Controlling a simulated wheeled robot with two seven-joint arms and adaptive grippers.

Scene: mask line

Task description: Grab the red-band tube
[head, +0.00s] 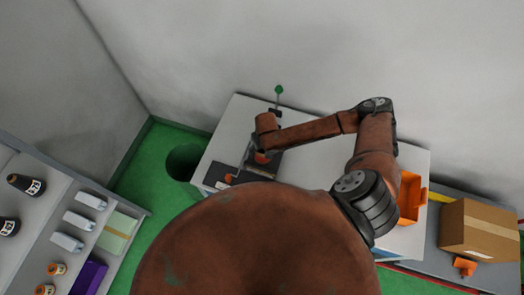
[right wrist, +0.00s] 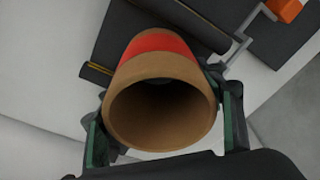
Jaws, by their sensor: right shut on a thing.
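The red-band tube (right wrist: 158,68) is a hollow brown cardboard tube with a red band near its far end; its open near end faces the camera in the right wrist view. My right gripper (right wrist: 165,122) is shut on it, with one green-lined finger on each side. In the head view my right gripper (head: 262,154) is over the white table (head: 221,143), beside a dark device; the tube is mostly hidden there by my arm. My left gripper is out of view.
The dark device with a green-knobbed lever (head: 279,90) stands close to my right gripper. An orange bin (head: 410,198) is at the table's right, a cardboard box (head: 480,229) beyond it. A shelf (head: 30,165) with bottles and boxes is at left. A dark round bin (head: 184,162) is on the green floor.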

